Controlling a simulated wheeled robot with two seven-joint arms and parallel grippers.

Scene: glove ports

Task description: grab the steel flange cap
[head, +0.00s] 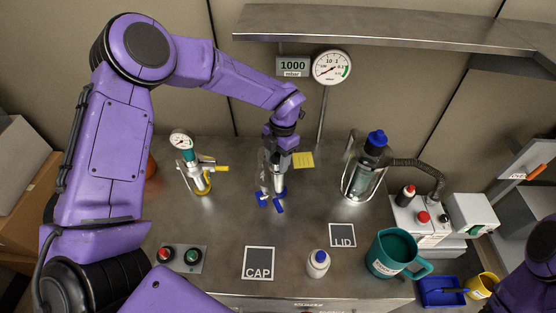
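My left gripper (270,202) reaches down over the middle of the steel bench, behind the CAP square (258,263). Its two blue fingertips are apart, with no held object visible between them. Glassy or metallic parts show around the fingers, but I cannot tell what belongs to the gripper and what stands behind it. I cannot pick out the steel flange cap for certain; the gripper may hide it. The CAP square is bare. My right gripper is out of view; only part of that purple arm shows at the lower right.
A valve fitting with a gauge (197,176) stands left of the gripper. A blue-capped glass trap (364,174) stands right. A white bottle (318,264), a bare LID square (342,235) and a teal jug (391,253) are nearer. A steel shelf (380,24) overhangs the back.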

